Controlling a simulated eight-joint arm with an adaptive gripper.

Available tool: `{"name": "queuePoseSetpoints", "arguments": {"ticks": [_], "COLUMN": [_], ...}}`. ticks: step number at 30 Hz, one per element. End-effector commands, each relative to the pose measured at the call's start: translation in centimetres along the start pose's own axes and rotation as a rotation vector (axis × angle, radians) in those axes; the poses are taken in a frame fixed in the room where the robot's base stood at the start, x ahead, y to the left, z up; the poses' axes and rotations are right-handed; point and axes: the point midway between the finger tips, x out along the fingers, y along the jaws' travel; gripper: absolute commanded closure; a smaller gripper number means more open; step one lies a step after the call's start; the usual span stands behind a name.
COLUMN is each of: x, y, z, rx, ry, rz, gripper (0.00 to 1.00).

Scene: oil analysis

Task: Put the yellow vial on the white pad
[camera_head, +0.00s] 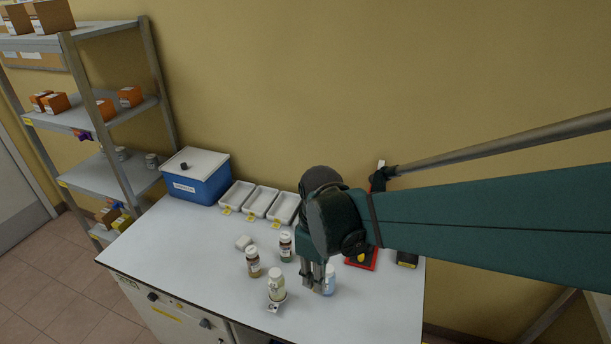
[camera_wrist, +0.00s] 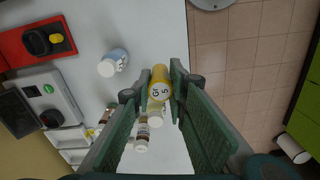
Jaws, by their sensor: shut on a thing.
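The yellow vial (camera_wrist: 158,78) is between the fingers of my gripper (camera_wrist: 158,88) in the wrist view, with a round printed face toward the camera. My gripper (camera_head: 315,285) is shut on it. In the head view, the fingers point down near the table's front right and hide the vial. A small white block (camera_head: 243,242) lies farther back. I cannot tell which of these is the white pad.
A blue-labelled vial (camera_head: 329,282) stands close right of my gripper. Two brown vials (camera_head: 253,262) (camera_head: 286,247) stand to the left. White trays (camera_head: 261,202), a blue box (camera_head: 196,180) and a red device (camera_head: 362,260) line the back. The table's left front is clear.

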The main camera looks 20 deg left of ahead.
Motion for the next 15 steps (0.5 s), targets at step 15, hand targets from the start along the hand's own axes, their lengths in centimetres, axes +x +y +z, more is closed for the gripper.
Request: {"name": "queuePoseSetpoints", "arguments": {"ticks": [15], "x": [-0.8], "y": [2.6], "z": [-5.1], "rx": [0.002], "ry": [0.0], "rz": [0.0], "gripper": [0.92]}}
